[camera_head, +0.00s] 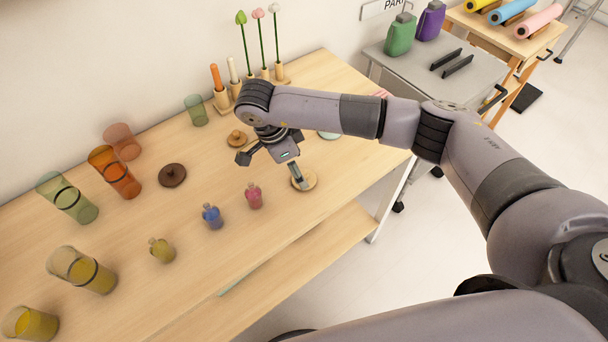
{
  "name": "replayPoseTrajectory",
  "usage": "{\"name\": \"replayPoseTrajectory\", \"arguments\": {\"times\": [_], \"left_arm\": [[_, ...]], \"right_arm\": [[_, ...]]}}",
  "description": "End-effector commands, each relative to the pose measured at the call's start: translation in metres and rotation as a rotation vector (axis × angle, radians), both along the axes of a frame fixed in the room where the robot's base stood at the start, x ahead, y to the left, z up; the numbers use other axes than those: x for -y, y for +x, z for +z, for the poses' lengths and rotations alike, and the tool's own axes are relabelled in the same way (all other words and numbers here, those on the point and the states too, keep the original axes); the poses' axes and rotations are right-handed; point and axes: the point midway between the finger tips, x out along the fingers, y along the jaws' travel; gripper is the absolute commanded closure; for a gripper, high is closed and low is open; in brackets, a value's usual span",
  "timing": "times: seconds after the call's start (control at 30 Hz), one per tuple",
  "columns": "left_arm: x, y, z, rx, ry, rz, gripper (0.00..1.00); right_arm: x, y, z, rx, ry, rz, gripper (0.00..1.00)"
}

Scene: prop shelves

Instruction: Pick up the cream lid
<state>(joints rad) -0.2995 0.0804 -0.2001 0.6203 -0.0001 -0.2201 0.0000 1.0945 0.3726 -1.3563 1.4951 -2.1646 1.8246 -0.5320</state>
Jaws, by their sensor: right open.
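The cream lid (310,182) is a pale round disc lying flat on the wooden table near its front right edge. My right gripper (297,176) is open and points down at the lid, with its fingertips just over or at the lid's middle. They hide the knob, and I cannot tell whether they touch it. My left gripper is not in view.
Other lids lie nearby: a dark brown one (172,177), an orange-tan one (237,139) and a pale green one (329,135) partly behind my arm. A pink bottle (254,197) and a blue bottle (212,217) stand left of the cream lid. Translucent jars stand further left.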

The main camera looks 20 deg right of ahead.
Motion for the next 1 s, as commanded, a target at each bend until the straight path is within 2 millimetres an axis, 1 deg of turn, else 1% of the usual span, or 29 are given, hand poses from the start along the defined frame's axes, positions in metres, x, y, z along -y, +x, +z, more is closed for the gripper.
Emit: {"name": "replayPoseTrajectory", "arguments": {"times": [0.07, 0.23, 0.3, 0.4, 0.67, 1.0], "left_arm": [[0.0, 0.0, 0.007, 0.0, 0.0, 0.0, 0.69], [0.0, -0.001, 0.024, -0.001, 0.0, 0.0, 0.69], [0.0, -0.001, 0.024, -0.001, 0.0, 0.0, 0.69], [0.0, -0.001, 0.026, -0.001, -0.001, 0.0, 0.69], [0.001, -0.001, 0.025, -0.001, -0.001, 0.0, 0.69], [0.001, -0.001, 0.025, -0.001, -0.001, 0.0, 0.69]], "right_arm": [[0.004, 0.0, -0.005, -0.004, -0.001, -0.002, 0.26], [0.017, 0.002, -0.026, -0.006, -0.002, -0.003, 0.26], [0.019, 0.002, -0.037, -0.004, 0.0, -0.002, 0.26], [0.021, 0.003, -0.045, -0.003, 0.0, -0.001, 0.26], [0.021, 0.003, -0.048, -0.001, 0.0, 0.001, 0.27], [0.021, 0.003, -0.047, -0.001, 0.0, 0.0, 0.49]]}}
